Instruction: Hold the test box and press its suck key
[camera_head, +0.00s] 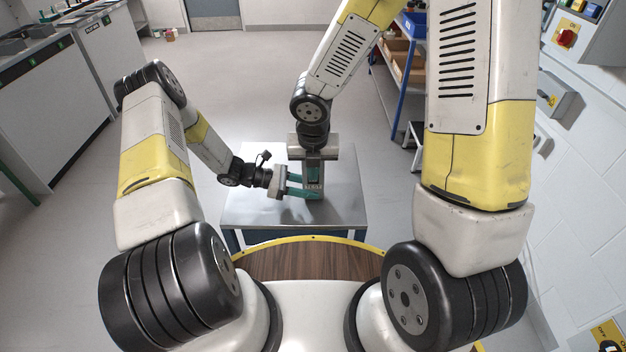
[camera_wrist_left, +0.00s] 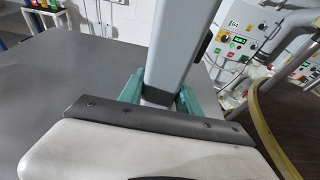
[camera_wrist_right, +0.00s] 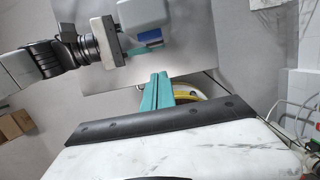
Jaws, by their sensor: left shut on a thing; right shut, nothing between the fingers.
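The test box (camera_head: 313,187) is grey and small in the head view, above the metal table. It is partly hidden by my grippers. My left gripper (camera_head: 304,186) comes from the left and is shut on it. In the left wrist view, the teal fingers of the left gripper (camera_wrist_left: 160,96) stand on either side of the grey test box (camera_wrist_left: 172,60). My right gripper (camera_head: 314,174) is above the table, with its teal fingers together and empty. In the right wrist view, the right gripper (camera_wrist_right: 158,78) points toward the test box (camera_wrist_right: 143,14), with a gap between them in the picture. The suck key cannot be made out.
The metal table (camera_head: 345,208) is otherwise bare around the box. A shelf rack with bins (camera_head: 398,55) stands at the back right. A cabinet (camera_head: 45,110) lines the left side. Open floor lies behind the table.

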